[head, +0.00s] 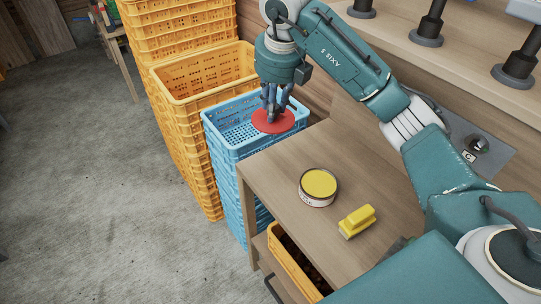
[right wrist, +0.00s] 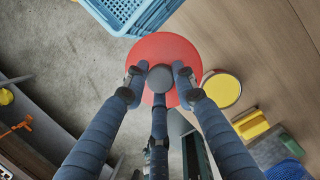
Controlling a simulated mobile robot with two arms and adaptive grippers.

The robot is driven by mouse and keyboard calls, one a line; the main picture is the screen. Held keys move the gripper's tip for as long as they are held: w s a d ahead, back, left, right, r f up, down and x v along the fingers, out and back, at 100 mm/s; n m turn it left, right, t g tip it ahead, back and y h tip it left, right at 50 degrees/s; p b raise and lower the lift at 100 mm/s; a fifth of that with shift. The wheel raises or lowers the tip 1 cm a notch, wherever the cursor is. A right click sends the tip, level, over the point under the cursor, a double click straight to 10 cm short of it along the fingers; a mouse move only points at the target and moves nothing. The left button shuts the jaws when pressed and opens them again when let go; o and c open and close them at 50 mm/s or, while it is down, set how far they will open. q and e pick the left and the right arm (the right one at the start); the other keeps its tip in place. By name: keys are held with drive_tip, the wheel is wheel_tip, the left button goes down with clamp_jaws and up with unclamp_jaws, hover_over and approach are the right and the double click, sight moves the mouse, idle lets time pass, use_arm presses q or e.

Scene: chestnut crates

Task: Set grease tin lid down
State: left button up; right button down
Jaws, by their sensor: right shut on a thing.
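The red round grease tin lid (head: 274,122) is held by its dark knob in my right gripper (head: 272,100). In the head view it overlaps the blue crate's near rim by the bench's far corner. In the right wrist view the lid (right wrist: 165,52) spans the bench edge, and the fingers (right wrist: 158,78) close around the knob. The grease tin (head: 318,186) stands uncovered on the bench, its yellow top showing, apart from the lid; it also shows in the right wrist view (right wrist: 222,89). My left gripper is not in view.
The wooden bench (head: 275,185) also bears a yellow brush-like block (head: 357,221). Stacks of blue crates (head: 222,150) and orange crates (head: 180,125) stand beyond its far end. An orange crate (head: 290,265) sits under the top. Bare bench surface surrounds the tin.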

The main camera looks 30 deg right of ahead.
sight(278, 128)
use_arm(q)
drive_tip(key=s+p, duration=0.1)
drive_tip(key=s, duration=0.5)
use_arm(e)
drive_tip(key=f, duration=0.7)
drive_tip(key=shift+s, duration=0.4)
drive_tip(key=x, duration=0.4)
drive_tip(key=s+p+x, duration=0.1)
drive_tip(key=x, duration=0.1)
drive_tip(key=shift+a+f, duration=0.1)
drive_tip(key=shift+f, duration=0.4)
wheel_tip(278, 128, down, 3)
drive_tip(key=shift+f+p, duration=0.2)
drive_tip(key=shift+p, duration=0.3)
drive_tip(key=shift+f, duration=0.5)
drive_tip(key=c, duration=1.6)
unclamp_jaws()
drive_tip(key=shift+o, duration=1)
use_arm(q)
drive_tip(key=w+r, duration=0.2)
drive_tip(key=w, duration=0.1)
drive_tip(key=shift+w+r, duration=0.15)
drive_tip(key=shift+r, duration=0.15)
use_arm(e)
drive_tip(key=shift+r, duration=0.15)
